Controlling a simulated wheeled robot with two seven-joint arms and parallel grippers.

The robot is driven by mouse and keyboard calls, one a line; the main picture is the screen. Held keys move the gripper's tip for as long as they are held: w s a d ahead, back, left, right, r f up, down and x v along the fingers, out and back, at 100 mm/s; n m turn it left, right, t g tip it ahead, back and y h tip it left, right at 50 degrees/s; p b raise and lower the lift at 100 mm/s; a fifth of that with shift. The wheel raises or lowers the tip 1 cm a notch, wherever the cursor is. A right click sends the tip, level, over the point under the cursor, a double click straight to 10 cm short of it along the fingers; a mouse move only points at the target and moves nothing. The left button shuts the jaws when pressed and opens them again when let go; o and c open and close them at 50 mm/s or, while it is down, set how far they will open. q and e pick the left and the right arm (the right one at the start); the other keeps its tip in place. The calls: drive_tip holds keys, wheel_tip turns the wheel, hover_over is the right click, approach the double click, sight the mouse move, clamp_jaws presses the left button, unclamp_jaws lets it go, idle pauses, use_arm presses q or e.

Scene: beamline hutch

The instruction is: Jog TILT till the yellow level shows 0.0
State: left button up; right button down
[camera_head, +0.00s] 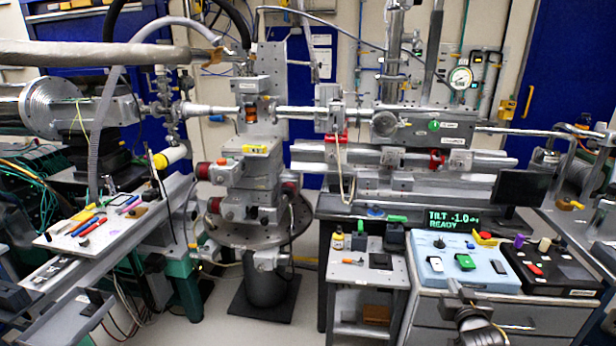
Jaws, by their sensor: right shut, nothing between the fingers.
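The green-lettered display (452,219) reads TILT about -1.0, its last character unclear, with READY below. The yellow level (255,149) sits on the grey stage stack in the middle; its own reading is too small to make out. My right gripper (462,293) is shut and empty, over the front edge of this box, below the green switch. My left gripper is not in view.
A tray with pens (95,222) is at the left. Pipes and cables surround the stage.

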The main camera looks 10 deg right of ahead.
idle(0.9)
drive_tip(key=s+d+f+n+g+y, duration=0.1)
drive_tip(key=s+f+n+g, duration=0.1)
drive_tip(key=f, duration=0.9)
drive_tip(key=s+f+n+g, duration=0.2)
drive_tip(key=f, duration=1)
drive_tip(key=s+a+f+n+g+y, duration=0.1)
drive_tip(key=s+a+f+g, duration=0.1)
drive_tip(key=s+f, duration=0.5)
drive_tip(key=s+a+f+n+g, duration=0.15)
drive_tip(key=s+f, duration=0.25)
drive_tip(key=f, duration=0.5)
drive_tip(key=s+a+f+g+y, duration=0.1)
drive_tip(key=s+a+f+g, duration=0.15)
drive_tip(key=s+f, duration=0.45)
drive_tip(key=s+a+f+g+y, duration=0.1)
drive_tip(key=s+a+f, duration=0.35)
drive_tip(key=s, duration=0.45)
drive_tip(key=s+a+f+g, duration=0.1)
drive_tip(key=s+a+f, duration=0.1)
drive_tip(key=s+a, duration=0.3)
drive_tip(key=s+a+f+g+y, duration=0.1)
drive_tip(key=s+a, duration=0.4)
drive_tip(key=s, duration=0.9)
wheel_tip(320, 180, down, 3)
drive_tip(key=shift+s+r+g, duration=0.15)
drive_tip(key=shift+s+g, duration=0.15)
drive_tip(key=shift+g, duration=0.5)
drive_tip(key=shift+m, duration=0.25)
